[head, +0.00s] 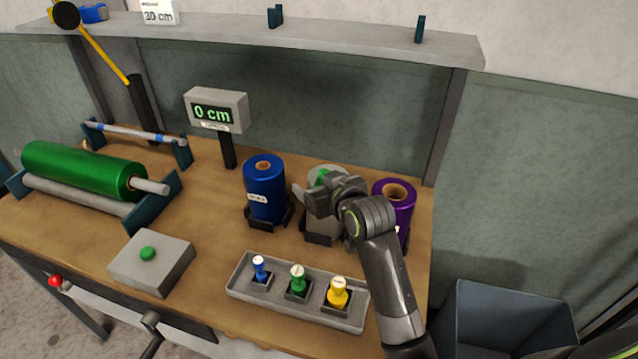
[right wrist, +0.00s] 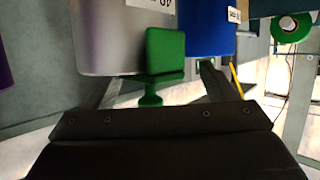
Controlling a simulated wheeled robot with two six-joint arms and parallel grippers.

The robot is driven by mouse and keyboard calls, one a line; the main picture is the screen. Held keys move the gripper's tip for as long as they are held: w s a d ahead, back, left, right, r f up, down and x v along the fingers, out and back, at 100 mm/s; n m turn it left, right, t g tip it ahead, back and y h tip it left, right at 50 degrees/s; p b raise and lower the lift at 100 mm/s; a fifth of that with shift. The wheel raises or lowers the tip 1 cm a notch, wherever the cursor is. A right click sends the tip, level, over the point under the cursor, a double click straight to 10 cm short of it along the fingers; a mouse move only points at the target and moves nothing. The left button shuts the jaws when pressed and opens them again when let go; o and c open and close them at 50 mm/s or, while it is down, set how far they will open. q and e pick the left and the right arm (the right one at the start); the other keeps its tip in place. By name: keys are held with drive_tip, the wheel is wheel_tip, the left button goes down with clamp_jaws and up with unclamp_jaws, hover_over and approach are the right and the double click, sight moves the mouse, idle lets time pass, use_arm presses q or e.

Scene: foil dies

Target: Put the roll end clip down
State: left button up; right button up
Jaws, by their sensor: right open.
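The green roll end clip (right wrist: 165,52) sits at the top rim of the silver-grey roll (right wrist: 108,38) in the right wrist view, which looks turned upside down. Its flat plate lies against the roll's side and a small knob stands above the roll's top. In the head view a bit of the green clip (head: 322,177) shows on top of the grey roll, mostly behind my wrist. My right gripper (head: 316,194) is open at this roll, and in the wrist view its fingers (right wrist: 156,86) stand on either side of the knob. My left gripper is out of view.
A blue roll (head: 264,193) and a purple roll (head: 397,205) stand close on either side. In front is a grey tray (head: 240,284) with blue, green and yellow pieces. A button box (head: 150,262), a display reading 0 cm (head: 215,111) and a green roll (head: 82,170) are left.

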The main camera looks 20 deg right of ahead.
drive_tip(key=shift+s+d+f, duration=0.1)
drive_tip(key=shift+f, duration=0.75)
drive_tip(key=shift+r, duration=0.65)
drive_tip(key=shift+s+d, duration=0.2)
drive_tip(key=shift+s, duration=0.05)
drive_tip(key=r+v, duration=0.1)
drive_tip(key=v, duration=1)
drive_tip(key=shift+f, duration=0.1)
